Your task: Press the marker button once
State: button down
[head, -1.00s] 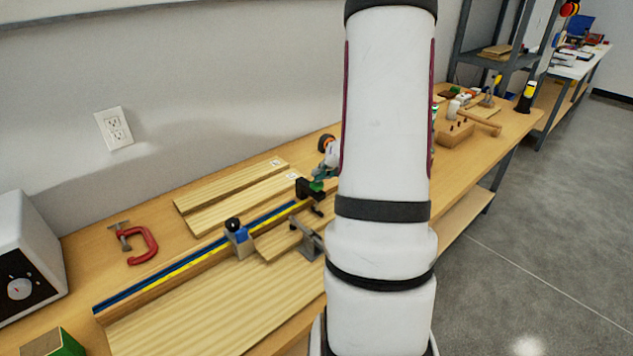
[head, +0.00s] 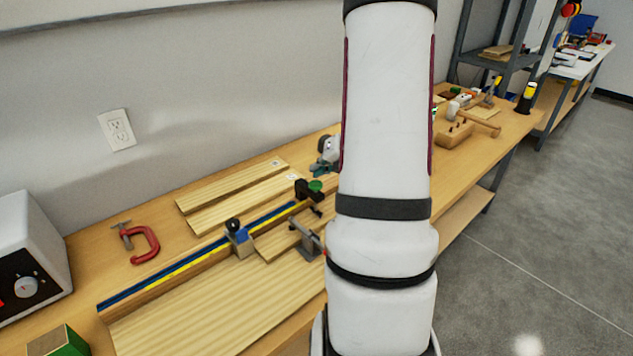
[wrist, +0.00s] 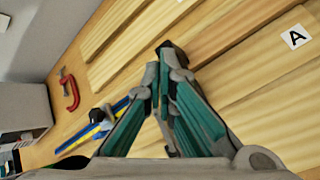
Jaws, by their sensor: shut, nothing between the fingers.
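A black block (head: 304,189) with a round green top (head: 316,185), which looks like the marker button, stands at the far end of the blue and yellow rail on the bench. My gripper (head: 316,169) is just above and behind it in the head view, partly hidden by my arm, with a small gap in the picture. In the wrist view my gripper (wrist: 163,65) is shut and empty. A dark part (wrist: 167,46) shows just beyond its fingertips; the green top is not visible there. I cannot tell whether they touch.
A blue-capped stop (head: 237,236) sits on the rail, with a metal clamp (head: 306,240) beside it. Wooden boards (head: 232,186) lie behind the rail. A red C-clamp (head: 143,245) and a grey box (head: 28,262) are at left.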

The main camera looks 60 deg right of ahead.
notch_tip(320, 180, up, 6)
jog(key=p, duration=0.5)
dwell(1.0)
